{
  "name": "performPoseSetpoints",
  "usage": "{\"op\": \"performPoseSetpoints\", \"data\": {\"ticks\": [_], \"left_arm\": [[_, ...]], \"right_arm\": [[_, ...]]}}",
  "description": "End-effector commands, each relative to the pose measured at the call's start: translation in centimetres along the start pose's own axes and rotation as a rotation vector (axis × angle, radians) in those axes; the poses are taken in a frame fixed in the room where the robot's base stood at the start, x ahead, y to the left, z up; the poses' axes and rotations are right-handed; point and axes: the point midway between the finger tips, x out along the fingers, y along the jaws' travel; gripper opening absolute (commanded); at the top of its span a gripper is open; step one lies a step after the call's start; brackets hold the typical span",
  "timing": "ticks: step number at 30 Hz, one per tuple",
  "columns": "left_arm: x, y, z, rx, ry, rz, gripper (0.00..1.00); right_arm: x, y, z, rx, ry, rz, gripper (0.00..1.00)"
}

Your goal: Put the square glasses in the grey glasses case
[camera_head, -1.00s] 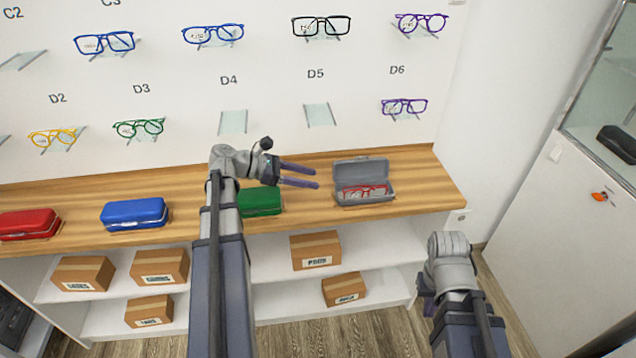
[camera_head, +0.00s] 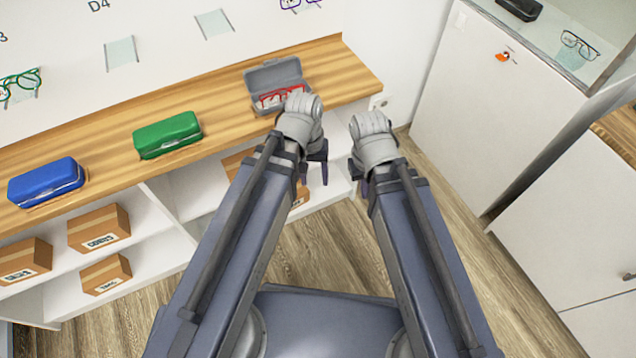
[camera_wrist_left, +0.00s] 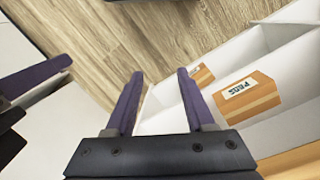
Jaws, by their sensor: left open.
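The grey glasses case (camera_head: 274,73) stands open on the right end of the wooden counter in the head view, lid tipped back. Red-framed glasses (camera_head: 268,101) lie in it, partly hidden by my left wrist; I cannot tell their lens shape for sure. My left gripper (camera_head: 314,175) is in front of the counter, below the case, fingers pointing down. It is open and empty in the left wrist view (camera_wrist_left: 158,85). My right gripper (camera_head: 364,187) hangs just to its right, mostly hidden by its own wrist, so its opening cannot be judged.
A green case (camera_head: 168,134) and a blue case (camera_head: 46,180) stand shut on the counter (camera_head: 225,100). Cardboard boxes (camera_head: 98,227) sit on the shelves below. White cabinets (camera_head: 485,110) stand at the right. The floor (camera_head: 440,240) between is clear.

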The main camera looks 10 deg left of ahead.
Motion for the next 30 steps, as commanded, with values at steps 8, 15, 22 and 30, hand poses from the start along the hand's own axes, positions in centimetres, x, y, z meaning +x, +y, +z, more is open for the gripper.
{"op": "performPoseSetpoints", "data": {"ticks": [8,15,22,30], "left_arm": [[0.3,1.2,2.3,0.361,0.025,-0.193,0.54],[0.3,1.2,2.2,0.384,0.026,-0.207,0.54],[0.3,1.2,2.2,0.382,0.026,-0.206,0.54],[0.3,1.2,2.2,0.381,0.026,-0.205,0.54]], "right_arm": [[0.0,0.0,0.0,0.000,0.000,0.000,0.00],[0.0,0.0,0.0,0.000,0.000,0.000,0.00],[0.0,0.0,0.0,0.000,0.000,0.000,0.00],[0.0,0.0,0.0,0.000,0.000,0.000,0.00]]}}
